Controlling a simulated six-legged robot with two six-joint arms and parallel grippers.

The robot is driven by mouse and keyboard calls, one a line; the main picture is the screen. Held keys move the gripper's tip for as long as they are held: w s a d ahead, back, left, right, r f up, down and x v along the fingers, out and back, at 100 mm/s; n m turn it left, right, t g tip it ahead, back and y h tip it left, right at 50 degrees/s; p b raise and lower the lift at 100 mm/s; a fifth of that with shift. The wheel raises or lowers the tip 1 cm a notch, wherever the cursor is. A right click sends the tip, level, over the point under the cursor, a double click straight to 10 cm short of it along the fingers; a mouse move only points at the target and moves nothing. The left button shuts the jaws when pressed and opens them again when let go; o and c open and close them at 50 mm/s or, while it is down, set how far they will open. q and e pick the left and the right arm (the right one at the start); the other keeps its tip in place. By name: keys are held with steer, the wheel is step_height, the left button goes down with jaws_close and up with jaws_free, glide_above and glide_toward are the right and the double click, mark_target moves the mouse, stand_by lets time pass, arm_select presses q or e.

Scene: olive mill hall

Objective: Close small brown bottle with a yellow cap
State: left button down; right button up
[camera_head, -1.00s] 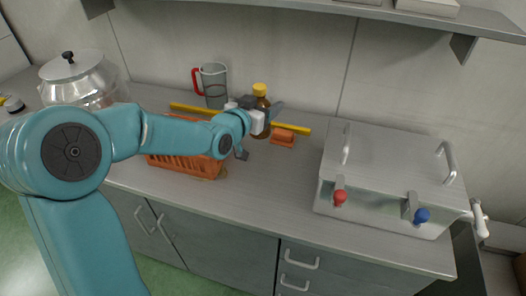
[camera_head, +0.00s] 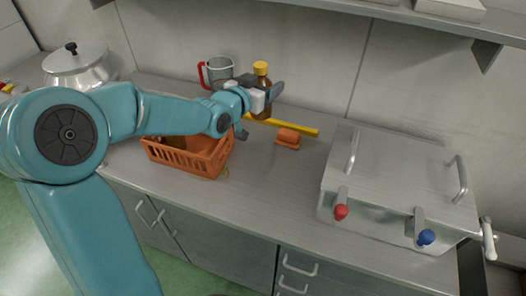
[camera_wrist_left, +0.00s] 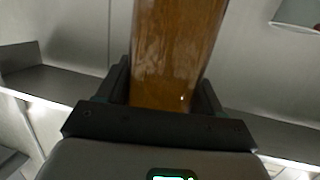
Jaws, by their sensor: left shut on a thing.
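The small brown bottle (camera_head: 262,83) is upright at the back of the counter, with its yellow cap (camera_head: 261,68) sitting on its top. Whether the cap is tight cannot be told. My left gripper (camera_head: 262,97) is shut on the bottle's body from the left and front. In the left wrist view the brown bottle (camera_wrist_left: 176,50) stands between the two dark fingers (camera_wrist_left: 163,95); its cap is out of that frame. Whether the bottle's base touches the counter cannot be told. My right gripper is not in view.
An orange basket (camera_head: 206,163) stands below my left arm. A jug with a red handle (camera_head: 217,70), a yellow bar (camera_head: 300,128) and an orange block (camera_head: 288,138) are near the bottle. A metal box (camera_head: 385,190) is right; the front middle counter is clear.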

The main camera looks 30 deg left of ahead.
arm_select(q)
step_height(320, 180, down, 15)
steer(key=p, duration=0.1)
step_height(320, 180, down, 4)
steer(key=shift+w+p, duration=0.15)
steer(key=shift+p, duration=0.25)
